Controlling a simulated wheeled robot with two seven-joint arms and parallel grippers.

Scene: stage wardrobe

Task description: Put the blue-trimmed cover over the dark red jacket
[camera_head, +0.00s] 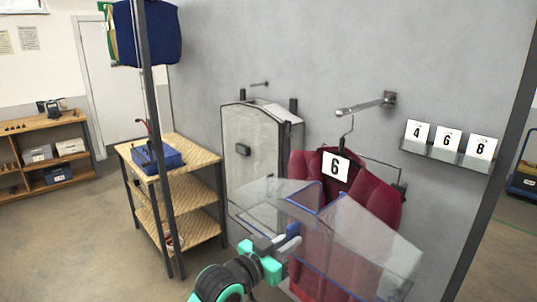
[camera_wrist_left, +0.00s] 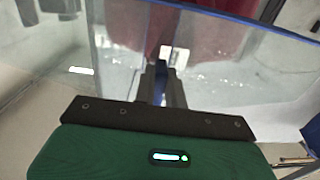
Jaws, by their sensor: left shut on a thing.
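The dark red jacket (camera_head: 375,192) hangs on a hanger from a wall hook and bears a white number 6 card (camera_head: 335,166). The blue-trimmed cover (camera_head: 372,238) is clear and boxy, and stands in front of the jacket's lower part, which shows through it. I cannot tell whether any of the jacket is inside it. My left gripper (camera_head: 290,238) is shut on the cover's near left side, by a blue piece. In the left wrist view the fingers (camera_wrist_left: 162,88) meet the clear panel, with blue trim and red cloth beyond. My right gripper is out of view.
A grey garment case (camera_head: 262,150) is mounted on the wall left of the jacket. A ledge (camera_head: 446,154) with number cards 4, 6 and 8 is at right. A wooden shelf unit (camera_head: 180,200) with a blue box (camera_head: 158,157) stands left, behind a dark post (camera_head: 158,130).

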